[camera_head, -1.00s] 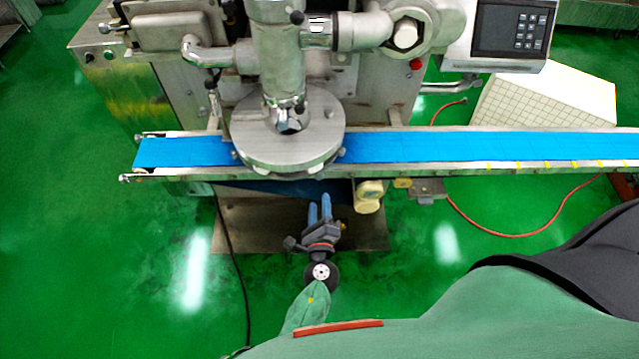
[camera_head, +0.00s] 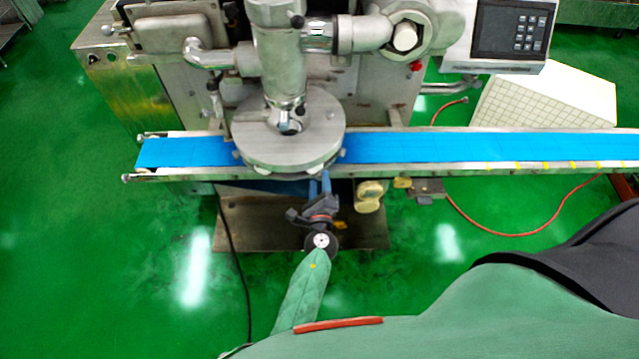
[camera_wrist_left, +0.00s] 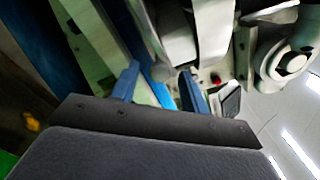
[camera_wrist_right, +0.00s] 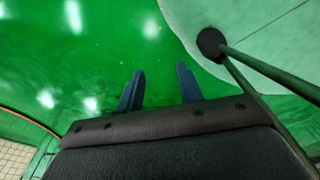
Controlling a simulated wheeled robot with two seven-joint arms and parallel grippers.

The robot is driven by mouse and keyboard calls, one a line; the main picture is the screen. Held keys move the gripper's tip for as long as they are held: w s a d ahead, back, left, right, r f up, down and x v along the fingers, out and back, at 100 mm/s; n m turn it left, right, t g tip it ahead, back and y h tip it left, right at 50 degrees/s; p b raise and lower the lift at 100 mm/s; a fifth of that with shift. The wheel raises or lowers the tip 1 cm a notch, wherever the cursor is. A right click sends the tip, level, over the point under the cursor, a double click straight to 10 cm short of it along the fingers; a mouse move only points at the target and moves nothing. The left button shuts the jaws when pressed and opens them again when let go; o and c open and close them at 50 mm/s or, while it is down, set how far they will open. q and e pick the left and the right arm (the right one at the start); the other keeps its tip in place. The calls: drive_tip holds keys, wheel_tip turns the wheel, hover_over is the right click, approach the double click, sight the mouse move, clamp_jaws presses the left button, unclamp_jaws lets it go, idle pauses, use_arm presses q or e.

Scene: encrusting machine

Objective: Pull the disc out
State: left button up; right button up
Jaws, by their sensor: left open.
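The disc (camera_head: 262,152) is a round grey metal plate beneath the machine's vertical cylinder, over the blue conveyor belt. My left gripper (camera_head: 319,180) is just in front of the disc's front right edge, at the conveyor's front rail, fingers pointing at the machine. In the left wrist view its two blue fingers (camera_wrist_left: 158,82) are apart, with metal machine parts beyond them. Whether they touch the disc is hidden. My right gripper (camera_wrist_right: 160,88) shows only in the right wrist view, fingers apart, nothing between them, above the green floor.
The blue belt (camera_head: 430,146) runs left to right under the disc, edged by a metal rail. A beige motor (camera_head: 369,194) hangs below the rail right of my left gripper. A control panel (camera_head: 513,32) is at upper right. A red hose (camera_head: 520,235) lies on the open green floor.

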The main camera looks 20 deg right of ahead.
use_arm(q)
clamp_jaws()
drive_tip(key=shift+s, duration=0.15)
